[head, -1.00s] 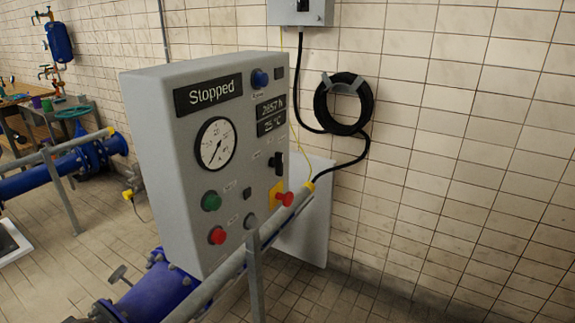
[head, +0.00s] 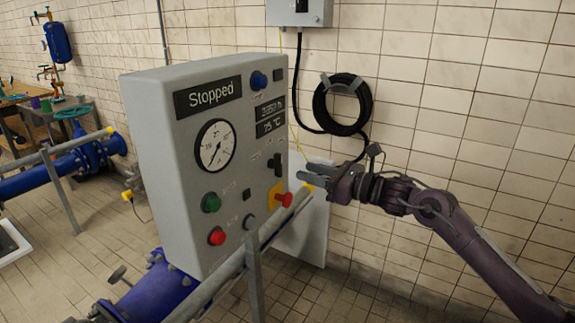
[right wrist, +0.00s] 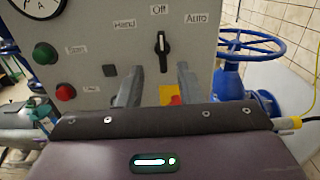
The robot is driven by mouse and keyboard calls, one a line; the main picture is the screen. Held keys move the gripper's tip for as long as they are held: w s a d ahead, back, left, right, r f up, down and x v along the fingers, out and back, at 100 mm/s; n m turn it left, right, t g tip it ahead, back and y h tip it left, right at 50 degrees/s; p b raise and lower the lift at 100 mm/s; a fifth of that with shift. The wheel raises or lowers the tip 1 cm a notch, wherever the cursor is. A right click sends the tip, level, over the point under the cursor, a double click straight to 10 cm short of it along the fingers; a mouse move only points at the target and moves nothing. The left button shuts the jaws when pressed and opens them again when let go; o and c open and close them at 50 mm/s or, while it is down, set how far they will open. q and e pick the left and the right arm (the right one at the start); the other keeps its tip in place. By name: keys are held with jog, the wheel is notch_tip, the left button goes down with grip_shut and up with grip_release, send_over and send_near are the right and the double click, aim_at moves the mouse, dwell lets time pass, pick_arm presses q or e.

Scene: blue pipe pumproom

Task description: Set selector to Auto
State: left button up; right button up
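The selector is a black knob (head: 275,164) on the right side of the grey control panel's front. In the right wrist view the selector (right wrist: 162,50) stands upright, its white mark toward the "Off" label, with "Hand" at left and "Auto" at right. My right gripper (head: 312,174) is just right of the panel. In the right wrist view my right gripper (right wrist: 158,82) has its two fingers apart, with nothing held between them, below and in front of the selector. I see no contact with the knob. My left gripper is not in view.
A red button on a yellow plate (head: 280,196) sits below the selector, partly hidden by my gripper in the wrist view. A grey rail (head: 240,262) runs in front of the panel. The panel (head: 155,150) reads "Stopped". A blue handwheel (right wrist: 247,45) stands at right.

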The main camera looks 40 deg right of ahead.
aim_at(282, 164)
jog(key=p+x, duration=0.1)
jog(key=x, duration=0.3)
jog(key=shift+w+r+p, duration=0.2)
jog(key=shift+w+p, duration=0.2)
jog(key=shift+f+p+x, duration=0.25)
jog(key=shift+p+x, duration=0.15)
jog(key=shift+x, duration=0.75)
jog(key=shift+c, duration=0.3)
grip_shut()
